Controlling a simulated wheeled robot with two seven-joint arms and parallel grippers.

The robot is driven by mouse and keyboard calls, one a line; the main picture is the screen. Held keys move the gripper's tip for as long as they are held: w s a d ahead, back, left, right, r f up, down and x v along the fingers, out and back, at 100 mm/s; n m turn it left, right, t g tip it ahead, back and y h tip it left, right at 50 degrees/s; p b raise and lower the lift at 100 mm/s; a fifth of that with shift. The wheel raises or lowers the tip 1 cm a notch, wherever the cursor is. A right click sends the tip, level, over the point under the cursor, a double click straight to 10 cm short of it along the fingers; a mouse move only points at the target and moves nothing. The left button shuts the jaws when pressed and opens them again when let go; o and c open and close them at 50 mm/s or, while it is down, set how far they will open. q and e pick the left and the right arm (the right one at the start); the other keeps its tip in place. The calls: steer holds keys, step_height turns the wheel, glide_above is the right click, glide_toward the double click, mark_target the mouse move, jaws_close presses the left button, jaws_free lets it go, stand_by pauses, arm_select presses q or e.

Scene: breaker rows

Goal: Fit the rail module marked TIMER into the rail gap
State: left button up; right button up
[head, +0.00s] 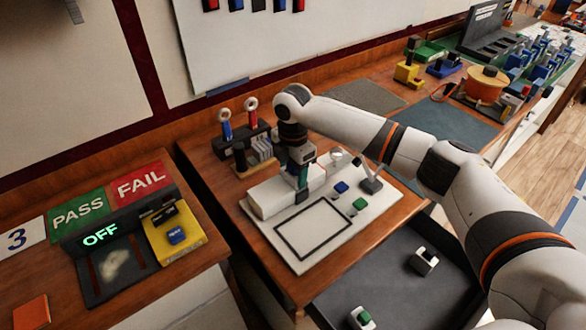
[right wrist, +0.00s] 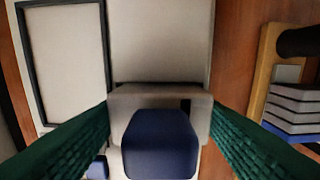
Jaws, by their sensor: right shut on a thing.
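My right gripper (head: 302,192) is at the near side of the long white housing (head: 268,196) on the white board. In the right wrist view its green fingers are shut on a light grey module with a dark blue block (right wrist: 160,145). No marking is readable on it, so I cannot tell whether it is the TIMER module. The module appears close to the pale housing (right wrist: 160,40); I cannot tell whether they touch. The rail gap is not clearly visible. My left gripper is out of view.
The white board (head: 385,215) has a black-outlined rectangle, a blue block (head: 341,187) and a green block (head: 359,204). A dark tray (head: 390,295) holds a white-and-black piece (head: 424,260) and a green-topped piece (head: 361,318). A tool rack (head: 240,140) stands behind.

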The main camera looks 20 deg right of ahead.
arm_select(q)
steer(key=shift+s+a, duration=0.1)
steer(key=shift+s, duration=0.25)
arm_select(e)
steer(key=o, duration=1)
steer(key=shift+o, duration=0.2)
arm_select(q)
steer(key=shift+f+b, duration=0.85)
arm_select(e)
step_height(320, 180, up, 12)
steer(key=shift+r, duration=0.1)
steer(key=shift+s, duration=0.1)
